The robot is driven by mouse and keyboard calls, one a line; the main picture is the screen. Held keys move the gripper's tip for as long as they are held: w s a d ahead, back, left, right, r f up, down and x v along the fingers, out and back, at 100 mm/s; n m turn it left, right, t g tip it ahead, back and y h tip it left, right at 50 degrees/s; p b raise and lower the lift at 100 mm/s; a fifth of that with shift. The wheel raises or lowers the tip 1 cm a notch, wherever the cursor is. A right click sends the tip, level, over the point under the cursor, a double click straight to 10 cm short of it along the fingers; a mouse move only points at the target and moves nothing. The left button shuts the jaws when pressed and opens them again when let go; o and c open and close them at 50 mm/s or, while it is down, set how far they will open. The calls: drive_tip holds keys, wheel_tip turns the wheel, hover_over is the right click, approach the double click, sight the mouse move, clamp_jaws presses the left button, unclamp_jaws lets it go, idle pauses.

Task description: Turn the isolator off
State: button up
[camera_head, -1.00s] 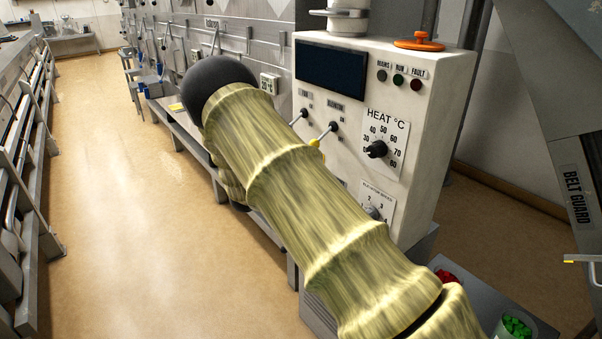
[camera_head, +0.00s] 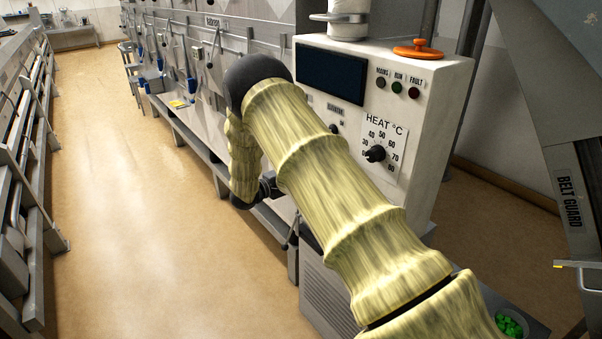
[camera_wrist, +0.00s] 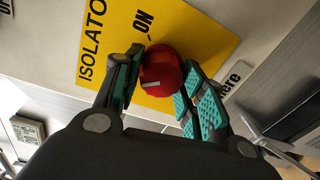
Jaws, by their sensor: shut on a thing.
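The isolator's red knob (camera_wrist: 162,70) sits on a yellow plate (camera_wrist: 205,32) in the wrist view. The plate carries the words ISOLATOR and ON, partly cut off or covered. A pale mark shows on the knob's face, close to the side facing my gripper. In the head view the knob and the plate are hidden, and only a dark part of my gripper shows beside the cabinet, below my arm.
A belt guard (camera_head: 572,190) is at the right. The aisle floor (camera_head: 130,220) at the left is clear.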

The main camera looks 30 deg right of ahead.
drive_tip(key=shift+n, duration=0.9)
drive_tip(key=shift+p, duration=0.3)
drive_tip(key=o, duration=1)
drive_tip(key=a, duration=1.2)
drive_tip(key=shift+s+r, duration=0.3)
drive_tip(key=shift+s, duration=0.15)
drive_tip(key=shift+f, duration=0.1)
